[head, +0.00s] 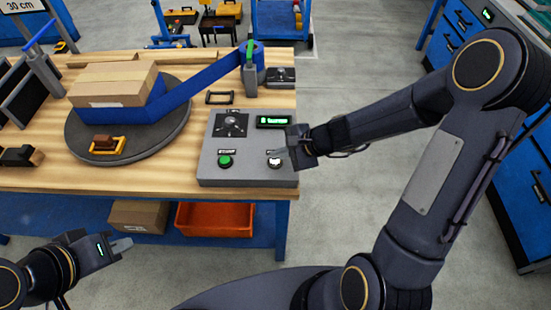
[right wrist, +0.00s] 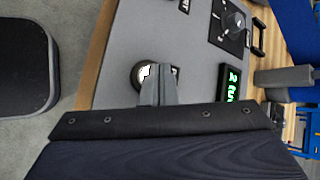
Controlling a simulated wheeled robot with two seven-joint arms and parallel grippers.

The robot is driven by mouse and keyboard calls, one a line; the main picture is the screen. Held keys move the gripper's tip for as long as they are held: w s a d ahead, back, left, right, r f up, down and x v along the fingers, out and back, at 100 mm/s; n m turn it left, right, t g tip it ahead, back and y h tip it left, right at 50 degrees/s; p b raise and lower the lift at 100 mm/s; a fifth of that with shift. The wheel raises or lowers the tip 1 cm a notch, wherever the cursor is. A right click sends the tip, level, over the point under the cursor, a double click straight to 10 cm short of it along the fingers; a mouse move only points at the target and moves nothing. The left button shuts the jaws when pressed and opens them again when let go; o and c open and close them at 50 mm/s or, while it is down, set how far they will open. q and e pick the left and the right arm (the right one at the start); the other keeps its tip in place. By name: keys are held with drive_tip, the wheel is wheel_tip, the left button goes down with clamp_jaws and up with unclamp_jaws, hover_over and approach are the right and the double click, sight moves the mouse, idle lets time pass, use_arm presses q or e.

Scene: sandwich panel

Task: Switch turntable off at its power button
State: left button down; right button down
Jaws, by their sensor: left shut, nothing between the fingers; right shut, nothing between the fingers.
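The grey control panel (head: 208,170) lies on the right front of the wooden bench. A button with a white symbol (head: 274,163) is at its front right, and it also shows in the right wrist view (right wrist: 141,73). A green button (head: 225,161) is to its left. My right gripper (head: 281,153) is shut and empty, its fingertips right at the white-symbol button; in the right wrist view the fingertips (right wrist: 157,75) partly cover it. I cannot tell whether they touch. The dark round turntable (head: 73,136) carries a cardboard box (head: 113,83). My left gripper (head: 122,245) is shut and empty, in front of the bench.
The panel also has a dial (head: 231,124) and a lit green display (head: 274,121). An orange bin (head: 214,219) sits on the lower shelf. A blue cabinet (head: 515,150) stands at the right.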

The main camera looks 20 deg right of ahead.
sight(280, 161)
idle(0.4)
drive_tip(key=shift+f+b, duration=0.5)
drive_tip(key=shift+b, duration=0.1)
drive_tip(key=shift+r, duration=0.15)
drive_tip(key=shift+r+p, duration=0.25)
drive_tip(key=shift+p, duration=0.05)
wheel_tip(280, 161, up, 6)
drive_tip(key=p, duration=0.5)
drive_tip(key=shift+r, duration=0.15)
